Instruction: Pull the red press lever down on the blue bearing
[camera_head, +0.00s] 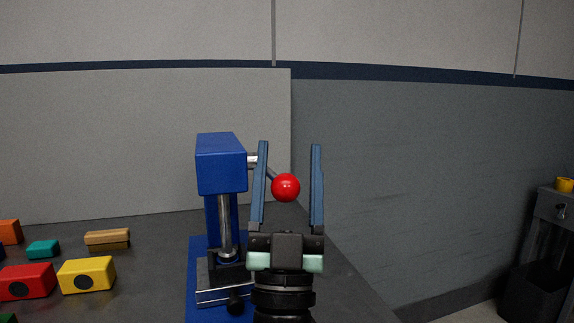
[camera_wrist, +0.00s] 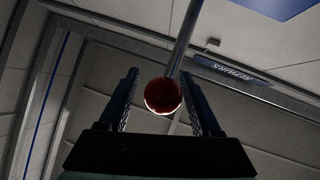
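The blue press (camera_head: 221,165) stands on the dark table, with a silver ram (camera_head: 225,222) below its head. Its lever (camera_head: 265,168) is a metal rod ending in a red ball (camera_head: 286,187), to the right of the head. My gripper (camera_head: 290,148) points up with its fingers open, one on each side of the ball in the picture. In the wrist view the red ball (camera_wrist: 163,95) shows between the two fingers (camera_wrist: 165,85), with gaps on both sides, and the rod (camera_wrist: 184,40) runs up from it. No blue bearing can be made out; my gripper hides part of the press base.
Several coloured blocks, among them a red one (camera_head: 27,281) and a yellow one (camera_head: 87,275), lie on the table (camera_head: 150,245) at the left. A grey panel (camera_head: 150,140) stands behind. A small cabinet (camera_head: 556,205) with a yellow cup (camera_head: 565,185) is far right.

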